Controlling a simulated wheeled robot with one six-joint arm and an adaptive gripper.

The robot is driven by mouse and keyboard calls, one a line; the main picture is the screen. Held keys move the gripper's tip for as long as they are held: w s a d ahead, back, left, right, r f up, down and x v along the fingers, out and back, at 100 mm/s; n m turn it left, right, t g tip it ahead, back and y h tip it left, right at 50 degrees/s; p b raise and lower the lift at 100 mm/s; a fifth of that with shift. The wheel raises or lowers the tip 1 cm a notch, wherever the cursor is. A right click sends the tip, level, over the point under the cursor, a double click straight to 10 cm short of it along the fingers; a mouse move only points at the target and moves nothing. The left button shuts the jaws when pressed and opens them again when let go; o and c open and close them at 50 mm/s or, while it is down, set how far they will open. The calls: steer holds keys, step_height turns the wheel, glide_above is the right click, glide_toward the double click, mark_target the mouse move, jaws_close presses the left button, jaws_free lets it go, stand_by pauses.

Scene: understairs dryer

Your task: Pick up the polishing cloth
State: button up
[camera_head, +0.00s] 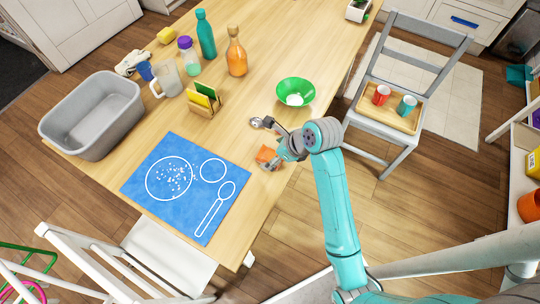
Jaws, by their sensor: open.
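A small orange cloth (264,154), which looks like the polishing cloth, lies on the wooden table near its right edge. My gripper (273,161) is low over the table, right at the cloth's right side. The jaws are open. The gripper partly covers the cloth, and I cannot tell whether the fingers touch it or straddle it.
A blue placemat (148,194) with white crumbs lies at left, beyond it a grey basin (95,115). A green bowl (294,92) and a metal item (257,122) are close behind my gripper. Bottles stand further back. A chair (385,122) with a cup tray stands right.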

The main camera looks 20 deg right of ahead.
mark_target(271, 154)
steer(key=shift+x, duration=1.1)
steer(key=c, duration=1.2)
steer(key=shift+r, duration=0.1)
step_height(271, 154, up, 10)
steer(key=shift+f, duration=0.1)
steer(key=shift+o, duration=1.4)
steer(key=shift+c, duration=0.9)
steer(key=shift+d, duration=0.15)
